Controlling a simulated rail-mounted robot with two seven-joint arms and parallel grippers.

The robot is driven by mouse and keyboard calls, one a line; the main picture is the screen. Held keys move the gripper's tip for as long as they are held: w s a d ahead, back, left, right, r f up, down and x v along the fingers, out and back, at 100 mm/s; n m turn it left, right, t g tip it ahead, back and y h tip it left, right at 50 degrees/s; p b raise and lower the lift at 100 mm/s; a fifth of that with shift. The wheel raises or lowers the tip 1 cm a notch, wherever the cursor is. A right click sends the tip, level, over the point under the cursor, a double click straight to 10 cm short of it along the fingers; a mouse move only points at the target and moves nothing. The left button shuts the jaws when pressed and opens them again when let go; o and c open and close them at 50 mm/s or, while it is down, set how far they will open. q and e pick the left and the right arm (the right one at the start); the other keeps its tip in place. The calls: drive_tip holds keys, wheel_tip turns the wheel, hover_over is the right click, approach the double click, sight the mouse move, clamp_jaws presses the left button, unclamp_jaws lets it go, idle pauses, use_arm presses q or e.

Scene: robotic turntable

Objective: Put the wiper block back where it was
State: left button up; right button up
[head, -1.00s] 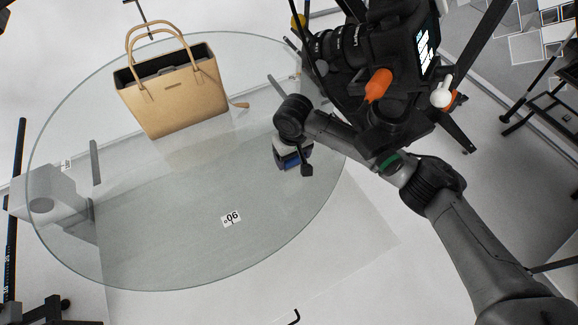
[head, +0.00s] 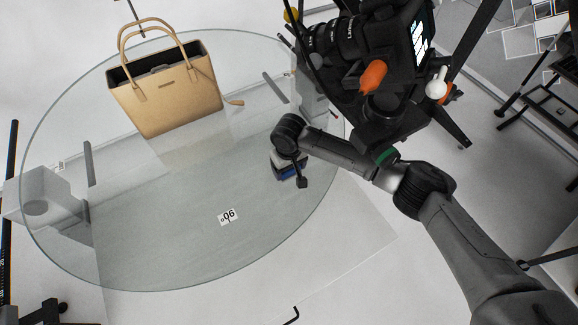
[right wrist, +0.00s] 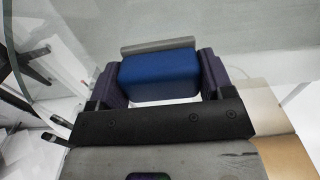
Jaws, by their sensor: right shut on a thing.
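The wiper block (head: 291,173) is blue with a grey pad, at the right part of the round glass turntable (head: 150,240) in the head view. My right gripper (head: 289,164) is shut on it. In the right wrist view the blue block (right wrist: 160,76) sits between the two dark fingers of the gripper (right wrist: 160,80), with the grey strip along its far side. I cannot tell whether the block touches the glass. My left gripper is not in view.
A tan handbag (head: 165,95) stands on the glass at the back left, its strap end lying to the right. A camera rig (head: 385,60) with an orange knob stands close behind my right arm. A number label (head: 227,217) marks the front middle; the glass around it is clear.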

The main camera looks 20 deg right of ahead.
drive_tip(key=o, duration=0.8)
drive_tip(key=shift+f, duration=0.1)
drive_tip(key=shift+o, duration=0.2)
drive_tip(key=shift+r, duration=3.95)
